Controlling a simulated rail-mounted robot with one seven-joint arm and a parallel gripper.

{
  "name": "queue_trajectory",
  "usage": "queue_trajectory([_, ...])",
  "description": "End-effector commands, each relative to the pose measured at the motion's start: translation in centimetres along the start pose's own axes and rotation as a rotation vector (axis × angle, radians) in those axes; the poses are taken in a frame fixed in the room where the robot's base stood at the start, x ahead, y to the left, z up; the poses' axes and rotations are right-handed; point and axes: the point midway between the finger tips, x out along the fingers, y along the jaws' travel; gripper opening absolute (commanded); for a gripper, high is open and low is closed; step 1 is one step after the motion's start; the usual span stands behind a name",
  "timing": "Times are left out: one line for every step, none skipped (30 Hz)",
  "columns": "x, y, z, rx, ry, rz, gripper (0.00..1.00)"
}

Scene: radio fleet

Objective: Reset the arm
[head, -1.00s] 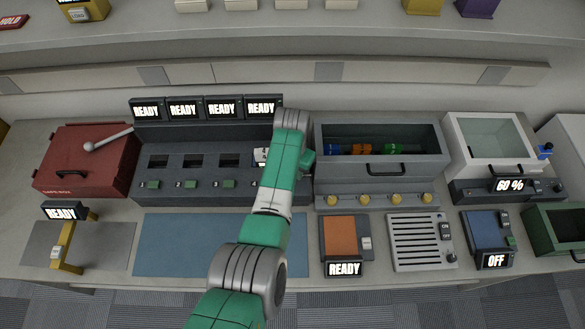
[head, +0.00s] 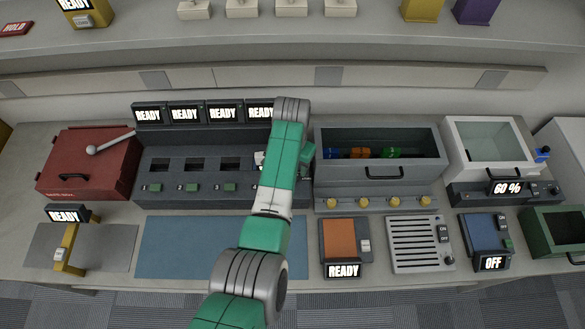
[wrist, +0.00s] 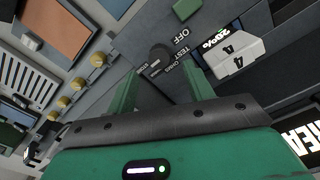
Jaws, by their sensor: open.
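My arm (head: 275,190) reaches up the middle of the head view to the right end of the charger bank (head: 190,170), and it hides the gripper's fingers there. In the wrist view my gripper (wrist: 160,82) is open, with nothing between its two green fingers. Just beyond the fingertips is a black knob (wrist: 160,56) with OFF, TEST and CHRG marks. A white block marked 4 with a 20% display (wrist: 228,50) sits in the charger to the right of the fingers; a sliver of it shows beside my arm in the head view (head: 259,160).
A grey bin (head: 380,185) with coloured items and a row of yellow knobs stands right of my arm. The red safe box (head: 88,165) is at the left. The blue mat (head: 180,245) is clear. A shelf (head: 300,45) runs along the back.

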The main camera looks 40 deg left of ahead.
Motion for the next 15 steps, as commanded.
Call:
queue_trajectory([-1.1, 0.0, 0.0, 0.000, 0.002, -0.001, 0.52])
queue_trajectory([-1.5, 0.0, 0.0, 0.000, 0.002, -0.001, 0.52])
queue_trajectory([-2.0, 0.0, 0.0, 0.000, 0.001, 0.000, 0.52])
queue_trajectory([-2.3, 0.0, 0.0, 0.000, 0.001, 0.000, 0.52])
queue_trajectory([-2.5, 0.0, 0.0, 0.000, 0.000, 0.000, 0.52])
queue_trajectory([-2.7, 0.0, 0.0, 0.000, 0.000, 0.000, 0.52])
queue_trajectory([-2.8, 0.0, 0.0, 0.000, 0.000, 0.000, 0.52])
queue_trajectory([-2.9, 0.0, 0.0, 0.000, 0.000, 0.000, 0.52])
queue_trajectory([-2.9, 0.0, 0.0, 0.000, -0.001, 0.000, 0.52])
queue_trajectory([-2.9, 0.0, 0.0, 0.000, -0.001, 0.000, 0.52])
queue_trajectory([-2.9, 0.0, 0.0, 0.000, -0.001, 0.001, 0.52])
queue_trajectory([-2.9, 0.0, 0.0, 0.000, -0.001, 0.001, 0.52])
queue_trajectory([-2.9, 0.0, 0.0, 0.000, -0.001, 0.000, 0.52])
queue_trajectory([-2.9, 0.0, 0.0, 0.000, -0.001, 0.000, 0.52])
queue_trajectory([-2.9, 0.0, 0.0, 0.000, -0.001, 0.000, 0.52])
